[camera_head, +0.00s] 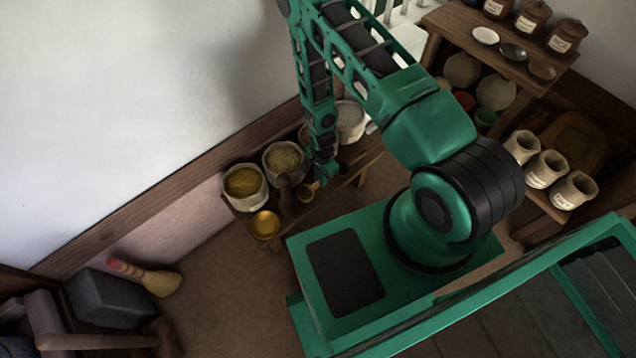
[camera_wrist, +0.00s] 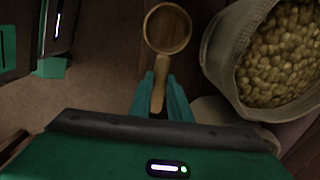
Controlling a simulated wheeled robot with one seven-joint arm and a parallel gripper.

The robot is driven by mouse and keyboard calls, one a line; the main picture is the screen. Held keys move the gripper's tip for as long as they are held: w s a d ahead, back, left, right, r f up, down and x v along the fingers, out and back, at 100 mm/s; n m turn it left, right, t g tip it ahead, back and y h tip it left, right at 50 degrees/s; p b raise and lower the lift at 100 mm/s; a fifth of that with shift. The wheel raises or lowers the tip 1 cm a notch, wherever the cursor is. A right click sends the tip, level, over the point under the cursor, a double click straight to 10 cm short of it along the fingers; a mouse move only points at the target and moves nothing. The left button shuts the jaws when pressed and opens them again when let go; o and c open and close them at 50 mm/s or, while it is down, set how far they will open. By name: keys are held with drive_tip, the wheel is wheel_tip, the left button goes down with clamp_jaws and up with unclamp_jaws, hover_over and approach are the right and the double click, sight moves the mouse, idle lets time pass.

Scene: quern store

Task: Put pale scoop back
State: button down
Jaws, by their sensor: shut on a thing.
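The pale scoop (camera_wrist: 151,29) is a light wooden scoop with a round bowl and a short handle. In the wrist view, the two green fingers of my gripper (camera_wrist: 161,84) are shut on its handle, and the bowl points away from me. In the head view, the scoop (camera_head: 306,193) shows small at my gripper (camera_head: 318,184), over the low bench (camera_head: 328,206) and just right of a dark wooden implement (camera_head: 287,197). Whether the scoop touches the bench is unclear.
On the bench stand a sack of yellow grain (camera_head: 245,183), a sack of pale beans (camera_head: 283,158), also close right of the scoop in the wrist view (camera_wrist: 225,60), and a white-filled sack (camera_head: 350,118). A brass bowl (camera_head: 264,224) sits at the front corner. Jars (camera_head: 548,170) stand right.

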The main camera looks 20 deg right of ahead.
drive_tip(key=shift+f, duration=1.4)
drive_tip(key=c, duration=1.7)
unclamp_jaws()
drive_tip(key=shift+o, duration=0.2)
wheel_tip(320, 180, up, 12)
drive_tip(key=shift+r, duration=0.1)
